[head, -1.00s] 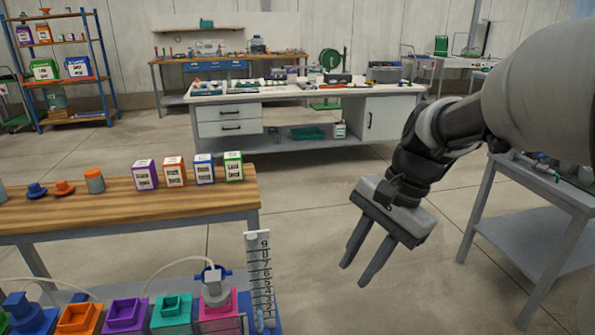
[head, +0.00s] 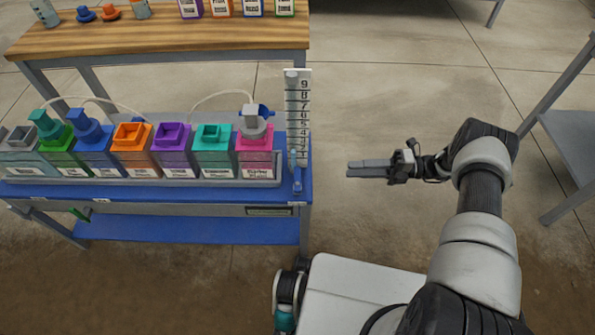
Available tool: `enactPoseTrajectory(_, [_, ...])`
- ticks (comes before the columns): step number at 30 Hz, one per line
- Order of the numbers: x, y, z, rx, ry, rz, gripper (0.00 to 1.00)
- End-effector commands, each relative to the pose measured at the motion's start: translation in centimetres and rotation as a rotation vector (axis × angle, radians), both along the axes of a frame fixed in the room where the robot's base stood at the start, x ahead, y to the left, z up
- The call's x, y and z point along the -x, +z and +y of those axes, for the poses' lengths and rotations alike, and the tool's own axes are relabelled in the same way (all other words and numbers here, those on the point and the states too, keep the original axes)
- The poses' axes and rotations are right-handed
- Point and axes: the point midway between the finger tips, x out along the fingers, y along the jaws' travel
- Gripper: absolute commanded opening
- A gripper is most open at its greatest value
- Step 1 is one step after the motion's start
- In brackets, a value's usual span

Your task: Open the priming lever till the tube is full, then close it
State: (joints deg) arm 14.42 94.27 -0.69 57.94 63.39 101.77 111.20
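A blue priming lever (head: 265,111) sits on the grey fitting on top of the pink bottle (head: 255,155), at the right end of the bottle row. The clear upright tube (head: 292,110) stands just right of it, against a white scale board (head: 304,100) with numbers. Some blue shows low in the tube, but its exact level is too small to read. My gripper (head: 348,170) is right of the tube and apart from it, pointing left with nothing seen in it. Its fingers overlap in this view, so the gap between them is unclear.
Several coloured bottles (head: 174,150) stand in a row on the blue bench (head: 220,193), with thin pale hoses above. A wooden table (head: 200,42) with boxes is behind. A grey table (head: 575,145) stands at the right. The floor between is clear.

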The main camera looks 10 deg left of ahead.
Motion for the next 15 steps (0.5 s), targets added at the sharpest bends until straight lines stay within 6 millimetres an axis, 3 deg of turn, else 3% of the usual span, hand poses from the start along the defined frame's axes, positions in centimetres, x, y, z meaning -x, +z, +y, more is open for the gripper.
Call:
enactPoseTrajectory(3, [0.5,-1.1,0.2,-0.019,-0.017,0.053,0.27])
enactPoseTrajectory(8, [0.9,-1.2,1.7,-0.023,-0.018,0.064,0.27])
enactPoseTrajectory(15, [2.1,-1.2,6.5,-0.021,-0.015,0.064,0.27])
